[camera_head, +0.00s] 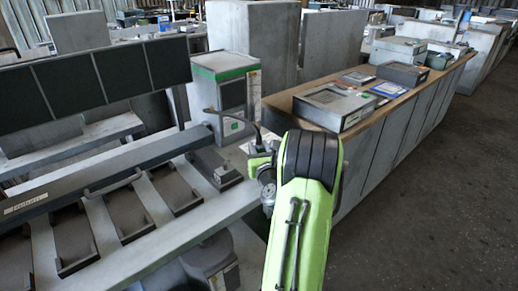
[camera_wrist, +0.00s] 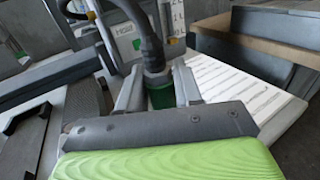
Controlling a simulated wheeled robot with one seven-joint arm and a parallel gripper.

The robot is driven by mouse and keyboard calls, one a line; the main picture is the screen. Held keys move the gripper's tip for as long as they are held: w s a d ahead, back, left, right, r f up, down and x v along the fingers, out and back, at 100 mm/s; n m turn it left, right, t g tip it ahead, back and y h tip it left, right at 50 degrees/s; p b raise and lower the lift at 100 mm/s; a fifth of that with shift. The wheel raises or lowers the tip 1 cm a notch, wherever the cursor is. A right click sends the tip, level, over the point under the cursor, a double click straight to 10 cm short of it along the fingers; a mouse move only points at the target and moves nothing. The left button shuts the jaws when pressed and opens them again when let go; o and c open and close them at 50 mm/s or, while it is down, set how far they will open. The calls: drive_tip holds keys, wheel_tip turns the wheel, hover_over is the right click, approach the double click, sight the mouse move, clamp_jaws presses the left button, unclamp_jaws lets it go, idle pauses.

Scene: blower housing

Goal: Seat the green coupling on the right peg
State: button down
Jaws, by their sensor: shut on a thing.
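In the wrist view my gripper (camera_wrist: 159,92) has its two grey fingers closed on the green coupling (camera_wrist: 161,98). Only a short green band of the coupling shows between the fingers. A thick dark hose (camera_wrist: 151,42) rises from its top. The coupling's lower end is hidden by my gripper body. In the head view my gripper is mostly hidden by my green arm, beside the grey box with the green stripe. The dark hose (camera_head: 254,131) shows there too, running down from the box. I cannot make out the right peg in either view.
The grey box (camera_head: 231,92) stands just behind my gripper. A white sheet with printed lines (camera_wrist: 238,85) lies to the right in the wrist view. The slotted grey bench (camera_head: 140,215) lies left. A long wood-topped counter (camera_head: 412,88) with equipment stands right, beside open floor.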

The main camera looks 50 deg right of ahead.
drive_tip(key=shift+f+b, duration=0.75)
drive_tip(key=shift+f, duration=0.1)
drive_tip(key=c, duration=0.7)
unclamp_jaws()
drive_tip(key=shift+s, duration=0.1)
